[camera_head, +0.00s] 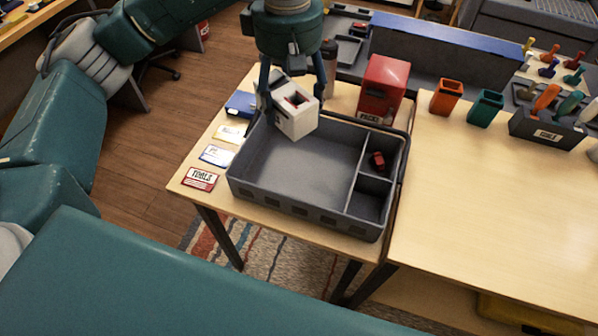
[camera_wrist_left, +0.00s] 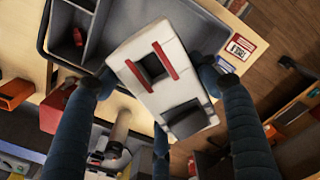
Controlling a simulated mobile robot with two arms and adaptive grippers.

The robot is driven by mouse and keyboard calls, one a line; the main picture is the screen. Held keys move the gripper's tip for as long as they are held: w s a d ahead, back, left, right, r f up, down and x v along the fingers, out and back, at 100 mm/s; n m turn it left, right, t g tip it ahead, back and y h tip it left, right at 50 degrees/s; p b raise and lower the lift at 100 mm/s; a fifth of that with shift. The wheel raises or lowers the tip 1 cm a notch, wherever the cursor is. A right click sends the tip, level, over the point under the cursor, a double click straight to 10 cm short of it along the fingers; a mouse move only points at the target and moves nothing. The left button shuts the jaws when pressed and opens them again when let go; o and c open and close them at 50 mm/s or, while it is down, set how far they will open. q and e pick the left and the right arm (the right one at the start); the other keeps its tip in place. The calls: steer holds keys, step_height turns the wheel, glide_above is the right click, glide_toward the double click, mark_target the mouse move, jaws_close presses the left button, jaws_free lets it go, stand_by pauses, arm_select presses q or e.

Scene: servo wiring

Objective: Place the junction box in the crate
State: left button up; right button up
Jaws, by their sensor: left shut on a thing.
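The junction box is a white block with a dark square opening and red strips (camera_head: 296,121). My left gripper (camera_head: 293,98) is shut on the junction box and holds it tilted, over the back left part of the crate. The box also shows large in the left wrist view (camera_wrist_left: 140,73), between my blue-sleeved fingers. The crate (camera_head: 300,208) is a grey open tray on the light wooden table, with one large compartment at left and two small ones at right. A small red item (camera_head: 378,161) lies in the upper right compartment. My right gripper does not show.
A red box (camera_head: 382,88) stands just behind the crate. Orange (camera_head: 446,97) and green (camera_head: 486,107) cups and a dark tool holder (camera_head: 547,130) stand at right. Several labels, one reading TOOLS (camera_head: 201,179), lie left of the crate. The crate's large compartment is empty.

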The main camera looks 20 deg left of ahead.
arm_select(q)
steer(key=w+d+n, duration=0.1)
steer(key=w+n, duration=0.1)
steer(key=n, duration=0.2)
steer(key=n+p, duration=0.2)
glide_above(303, 167)
step_height(303, 167, down, 16)
steer(key=shift+r, duration=0.15)
step_height(303, 167, down, 4)
steer(key=shift+f, duration=0.45)
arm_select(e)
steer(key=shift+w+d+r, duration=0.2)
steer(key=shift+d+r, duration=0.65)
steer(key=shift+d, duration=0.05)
arm_select(q)
steer(key=shift+f, duration=0.1)
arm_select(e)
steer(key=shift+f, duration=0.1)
